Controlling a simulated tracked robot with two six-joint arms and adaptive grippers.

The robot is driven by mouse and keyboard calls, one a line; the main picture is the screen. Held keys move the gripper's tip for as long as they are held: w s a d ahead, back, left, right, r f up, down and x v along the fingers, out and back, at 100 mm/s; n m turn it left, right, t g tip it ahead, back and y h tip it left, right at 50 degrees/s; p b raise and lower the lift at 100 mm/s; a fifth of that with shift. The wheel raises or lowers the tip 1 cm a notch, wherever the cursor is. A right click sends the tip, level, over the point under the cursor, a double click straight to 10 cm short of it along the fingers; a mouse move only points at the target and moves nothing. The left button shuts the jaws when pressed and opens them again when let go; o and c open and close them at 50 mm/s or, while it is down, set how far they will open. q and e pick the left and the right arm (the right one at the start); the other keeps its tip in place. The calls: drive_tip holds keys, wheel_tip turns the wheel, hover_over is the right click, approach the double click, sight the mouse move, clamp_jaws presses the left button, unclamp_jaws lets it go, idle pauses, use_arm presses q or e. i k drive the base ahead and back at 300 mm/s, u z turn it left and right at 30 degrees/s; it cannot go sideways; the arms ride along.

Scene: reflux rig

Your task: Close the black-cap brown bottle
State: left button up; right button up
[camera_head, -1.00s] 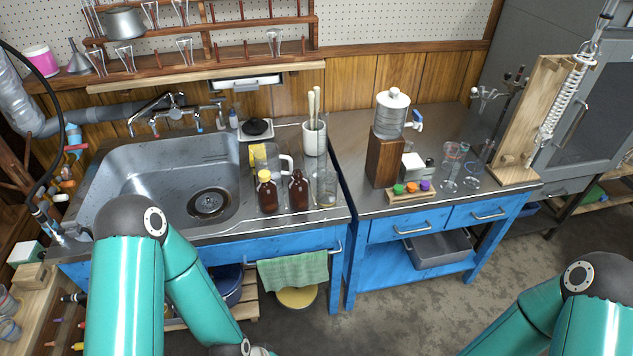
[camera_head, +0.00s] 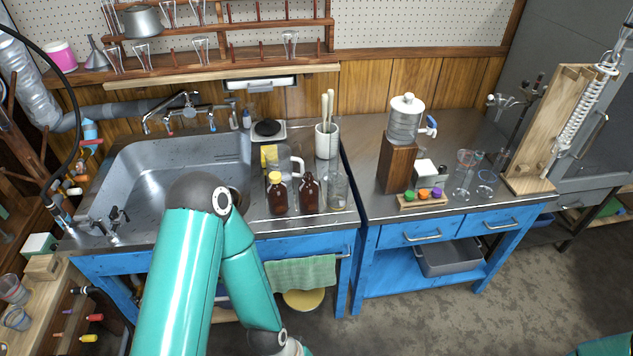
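Two brown bottles stand upright side by side on the steel counter to the right of the sink. The right brown bottle (camera_head: 309,196) has a dark top; I cannot tell whether that is a black cap or the bare neck. The left brown bottle (camera_head: 278,198) wears a yellow cap (camera_head: 275,177). No separate black cap can be made out. My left arm comes up in front of the sink and bends down to the bottom edge, left of the bottles; its gripper is out of view. My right gripper is also out of view.
Close around the bottles are a clear pitcher (camera_head: 284,161), a glass cylinder (camera_head: 337,192) and a white pot of tools (camera_head: 326,142). The sink (camera_head: 140,165) is at left. A rack of colored stoppers (camera_head: 422,199) sits on the right bench. A green towel (camera_head: 300,273) hangs below.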

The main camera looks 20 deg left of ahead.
sight(309, 188)
drive_tip(key=i, duration=0.9)
